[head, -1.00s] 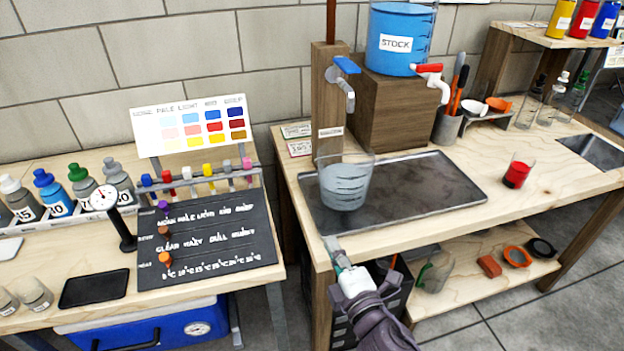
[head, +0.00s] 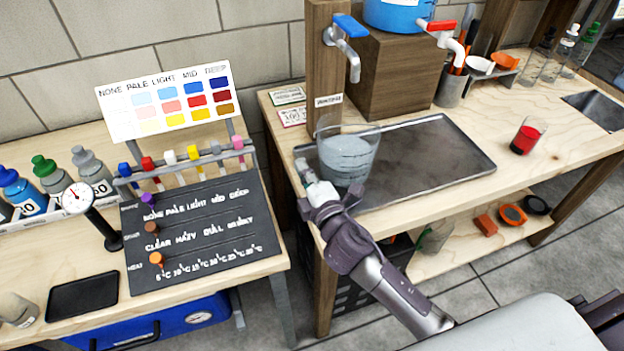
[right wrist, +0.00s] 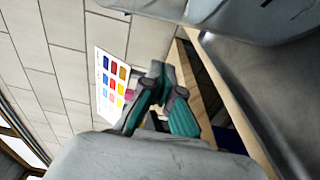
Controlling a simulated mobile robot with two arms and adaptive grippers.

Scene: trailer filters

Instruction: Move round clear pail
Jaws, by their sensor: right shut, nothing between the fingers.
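The round clear pail (head: 347,158) holds cloudy, pale grey-blue liquid. It stands upright at the left end of the dark metal tray (head: 440,160), below the tap (head: 347,50). My right gripper (head: 303,168) is at the bench's front left edge, just left of the pail. Its fingers look closed and empty, and whether they touch the pail cannot be told. In the right wrist view the green-padded fingers (right wrist: 163,98) have nothing visible between them. A grey curved surface at the top there may be the pail. My left gripper is out of view.
A blue STOCK container (head: 400,14) sits on a wooden block behind the tray. A red-filled beaker (head: 527,136) stands to the right. A second bench at left holds a slider board (head: 200,225) and bottles. The tray's middle and right are bare.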

